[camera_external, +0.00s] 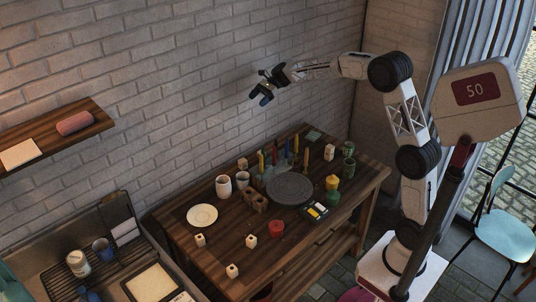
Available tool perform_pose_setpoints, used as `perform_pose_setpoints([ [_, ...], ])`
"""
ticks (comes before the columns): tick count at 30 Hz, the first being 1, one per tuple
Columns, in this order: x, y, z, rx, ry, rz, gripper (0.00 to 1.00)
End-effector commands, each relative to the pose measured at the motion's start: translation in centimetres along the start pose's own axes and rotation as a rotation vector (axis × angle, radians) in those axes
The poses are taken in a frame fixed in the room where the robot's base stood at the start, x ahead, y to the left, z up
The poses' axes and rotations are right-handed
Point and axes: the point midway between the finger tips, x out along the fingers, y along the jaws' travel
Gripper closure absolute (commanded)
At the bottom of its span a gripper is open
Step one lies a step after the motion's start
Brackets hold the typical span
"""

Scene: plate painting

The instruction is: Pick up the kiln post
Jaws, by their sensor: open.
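Several small cream blocks, which look like kiln posts, stand on the wooden table (174,222). One block (200,240) is below the white plate, a second (251,241) is left of a red cup, and a third (232,271) is by the front left edge. Others stand at the back (243,163) and at the right rear (329,152). I cannot tell which one the task means. My gripper (260,97) is open and empty, high above the back of the table near the brick wall, well apart from every block.
A grey round turntable (289,189) lies mid-table, with upright brushes or bottles (273,158) behind it. White cups (223,187), a white plate (202,215), a red cup (277,229), a green-and-yellow bottle (332,190) and green jars (348,167) stand around. The front left is fairly clear.

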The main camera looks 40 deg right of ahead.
Motion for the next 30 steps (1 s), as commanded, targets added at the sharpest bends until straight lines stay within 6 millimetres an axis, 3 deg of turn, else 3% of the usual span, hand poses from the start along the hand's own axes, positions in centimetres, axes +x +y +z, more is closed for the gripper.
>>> perform_pose_setpoints([
  [14, 1.0, -4.0, -2.0, 0.103, -0.079, -0.016, 0.28],
  [30, 7.5, -2.7, -14.7, 0.107, -0.079, -0.015, 0.28],
])
